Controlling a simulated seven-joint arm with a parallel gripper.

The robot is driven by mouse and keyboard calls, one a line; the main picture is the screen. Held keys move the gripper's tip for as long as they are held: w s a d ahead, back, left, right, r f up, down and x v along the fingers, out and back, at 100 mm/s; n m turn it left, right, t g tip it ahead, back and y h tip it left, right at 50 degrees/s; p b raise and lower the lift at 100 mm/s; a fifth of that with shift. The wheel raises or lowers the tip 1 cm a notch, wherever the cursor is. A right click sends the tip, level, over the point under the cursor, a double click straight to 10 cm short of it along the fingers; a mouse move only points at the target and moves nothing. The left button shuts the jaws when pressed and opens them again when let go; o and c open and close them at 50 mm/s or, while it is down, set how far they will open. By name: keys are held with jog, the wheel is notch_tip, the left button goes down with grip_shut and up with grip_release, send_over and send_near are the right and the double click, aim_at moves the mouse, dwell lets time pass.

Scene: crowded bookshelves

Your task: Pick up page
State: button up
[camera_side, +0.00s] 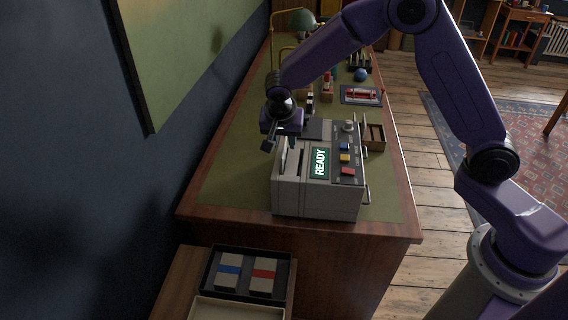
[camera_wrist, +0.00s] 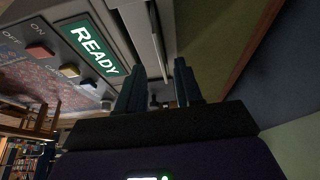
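A grey machine (camera_side: 316,190) with a green READY screen (camera_side: 319,163) stands at the near end of the desk. My gripper (camera_side: 281,143) is low over the slotted left part of its top. In the wrist view, my gripper (camera_wrist: 159,68) has its two dark fingers apart, one on each side of a thin pale upright strip (camera_wrist: 158,45) at the slot. The strip may be the page's edge or part of the slot; I cannot tell which. I cannot see the fingers touching it. The READY screen also shows in the wrist view (camera_wrist: 92,45).
Blue, yellow and red buttons (camera_side: 345,158) lie right of the screen. A wooden tray (camera_side: 373,146) is beside the machine. A black box (camera_side: 209,270) with blue- and red-banded blocks stands below the desk's near edge. Green desk top (camera_side: 234,181) is bare left of the machine.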

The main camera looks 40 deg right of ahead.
aim_at(284, 147)
jog(key=x, duration=0.4)
jog(key=shift+w, duration=0.15)
jog(key=shift+w+d+f, duration=0.1)
jog(key=shift+d+f, duration=0.05)
jog(key=shift+f, duration=0.35)
jog(key=shift+f, duration=0.25)
grip_shut()
